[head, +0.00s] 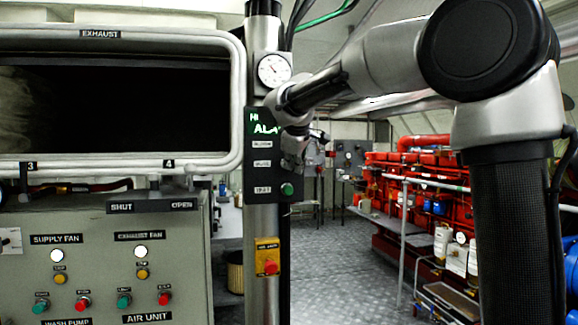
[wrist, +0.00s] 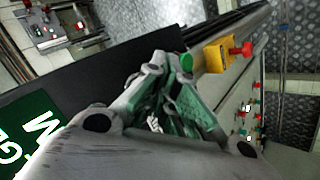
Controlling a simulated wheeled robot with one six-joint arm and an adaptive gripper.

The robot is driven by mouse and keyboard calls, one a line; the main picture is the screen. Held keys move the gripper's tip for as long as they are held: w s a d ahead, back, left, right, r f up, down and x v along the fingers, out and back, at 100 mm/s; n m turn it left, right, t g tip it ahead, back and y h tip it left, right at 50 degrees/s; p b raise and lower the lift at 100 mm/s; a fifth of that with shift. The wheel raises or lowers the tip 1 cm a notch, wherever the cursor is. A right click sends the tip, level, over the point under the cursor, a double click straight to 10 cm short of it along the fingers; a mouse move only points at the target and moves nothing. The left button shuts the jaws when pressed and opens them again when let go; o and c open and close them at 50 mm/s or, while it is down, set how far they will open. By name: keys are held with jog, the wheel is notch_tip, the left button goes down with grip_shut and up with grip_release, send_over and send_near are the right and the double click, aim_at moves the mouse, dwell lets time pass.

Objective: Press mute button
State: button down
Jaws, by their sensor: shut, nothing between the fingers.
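A black alarm panel (head: 258,172) with a lit green display (head: 265,123) is mounted on the grey post. It carries three small labels in a column; the middle one (head: 262,163) seems to read mute, though the text is blurry. A green button (head: 287,189) shows beside the lowest label, and also in the wrist view (wrist: 187,62). My gripper (head: 294,166) is in front of the panel's right side, covering the spots beside the upper two labels, so no mute button is visible. In the wrist view my gripper (wrist: 170,65) is shut and empty, its tips near the green button. Contact cannot be told.
A yellow box with a red button (head: 268,262) sits lower on the post. A round gauge (head: 273,70) is above the panel. A grey console (head: 100,250) with several buttons stands left. Red engines (head: 410,175) are behind on the right; the floor between is open.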

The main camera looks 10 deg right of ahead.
jog(key=shift+s, duration=0.95)
jog(key=shift+s, duration=0.1)
jog(key=s, duration=0.4)
jog(key=shift+s, duration=0.4)
dwell(0.3)
